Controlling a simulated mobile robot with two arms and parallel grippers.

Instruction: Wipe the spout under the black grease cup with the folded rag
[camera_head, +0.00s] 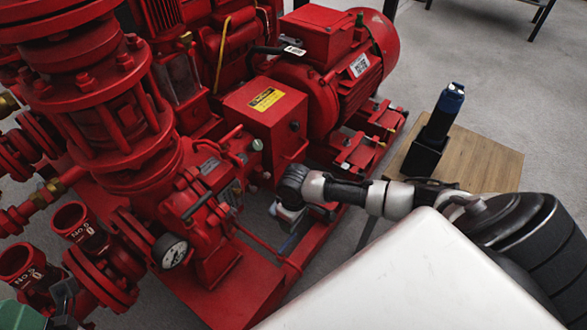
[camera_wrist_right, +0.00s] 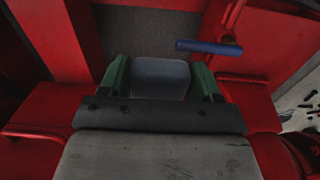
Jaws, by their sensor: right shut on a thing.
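My right gripper (camera_wrist_right: 160,66) has two green fingers closed on a grey-blue folded rag (camera_wrist_right: 161,84) in the wrist view. In the head view my right arm reaches in from the right, and this gripper (camera_head: 290,222) points down beside the red pump, largely hidden by its own wrist. A short blue rod (camera_wrist_right: 208,47) lies just ahead and right of the rag, apart from it in the picture; I cannot tell whether it is the spout. I cannot make out the black grease cup. My left gripper (camera_head: 42,309) is partly visible at the lower left corner; its fingertips are unclear.
The red pump (camera_head: 205,185) and red motor (camera_head: 325,75) stand close around my right gripper. A pressure gauge (camera_head: 171,251) faces front. A wooden table (camera_head: 485,163) at the right bears a black holder (camera_head: 424,157) with a blue-topped item (camera_head: 446,108).

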